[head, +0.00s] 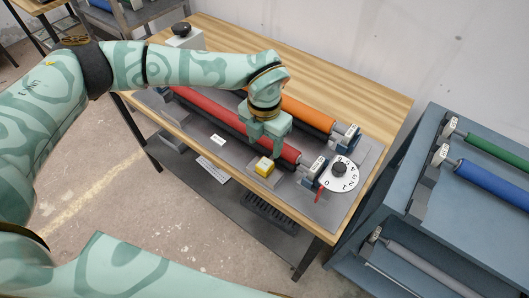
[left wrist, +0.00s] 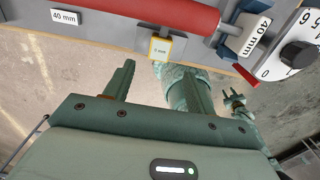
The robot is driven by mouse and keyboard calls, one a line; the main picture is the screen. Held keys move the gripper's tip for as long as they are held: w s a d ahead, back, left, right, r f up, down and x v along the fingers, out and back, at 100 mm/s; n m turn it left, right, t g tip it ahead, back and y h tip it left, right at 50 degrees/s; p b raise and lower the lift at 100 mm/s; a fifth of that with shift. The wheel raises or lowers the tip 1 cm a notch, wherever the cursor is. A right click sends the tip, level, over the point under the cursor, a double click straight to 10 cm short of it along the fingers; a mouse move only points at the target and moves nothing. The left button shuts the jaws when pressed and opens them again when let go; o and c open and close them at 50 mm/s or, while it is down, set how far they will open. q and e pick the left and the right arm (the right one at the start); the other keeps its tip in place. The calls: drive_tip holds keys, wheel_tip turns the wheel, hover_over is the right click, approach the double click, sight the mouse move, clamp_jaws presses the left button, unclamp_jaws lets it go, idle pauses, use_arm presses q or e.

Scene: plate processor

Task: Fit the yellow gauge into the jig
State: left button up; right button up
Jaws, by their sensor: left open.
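The small yellow gauge (head: 265,166) sits near the front edge of the grey bed of the processor, in front of the red roller. In the left wrist view the gauge (left wrist: 160,48) shows a white label and stands against a small grey block (left wrist: 177,44); I cannot tell whether that block is the jig. My left gripper (head: 268,146) is over the red roller side of the bed, close to the gauge. In the left wrist view its two fingers (left wrist: 157,76) are apart and empty, with the gauge beyond the gap between them. My right gripper is not shown in the head view.
A red roller (head: 222,122) and an orange roller (head: 307,113) lie across the bed. A white dial (head: 339,173) with a red pointer stands at the right end. A blue-grey rack (head: 424,145) with green and blue rollers stands right of the wooden table (head: 370,92).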

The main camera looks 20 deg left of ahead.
use_arm(q)
drive_tip(key=shift+r, duration=1.9)
